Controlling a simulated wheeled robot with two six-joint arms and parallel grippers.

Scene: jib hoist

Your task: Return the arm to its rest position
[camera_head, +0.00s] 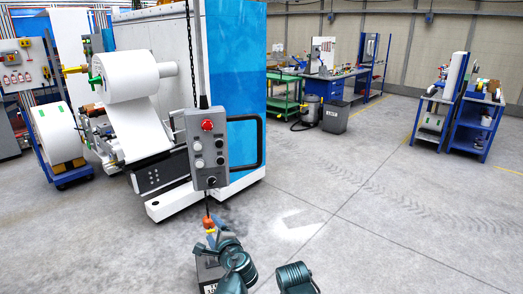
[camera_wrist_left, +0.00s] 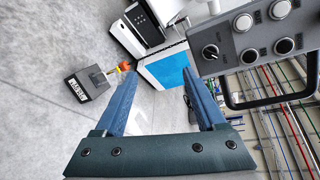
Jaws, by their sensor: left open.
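My left gripper (camera_head: 214,238) is low in the middle of the head view, just below the grey control pendant (camera_head: 207,160). Its blue fingers stand apart in the left wrist view (camera_wrist_left: 160,88), with nothing between them. The pendant, with a red stop button and several knobs, hangs upright and also shows at the upper right of the wrist view (camera_wrist_left: 255,42). The orange-red hook (camera_head: 208,222) appears beside the gripper, and in the wrist view (camera_wrist_left: 124,66) it is beyond the left finger. My right gripper is out of view; only a right arm link shows.
A dark block with a white label (camera_wrist_left: 78,90) is on the floor near the hook, partly hidden in the head view. A machine with a large white roll (camera_head: 128,75) stands behind the pendant. Blue workbenches (camera_head: 470,125) stand farther right. The floor at right is clear.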

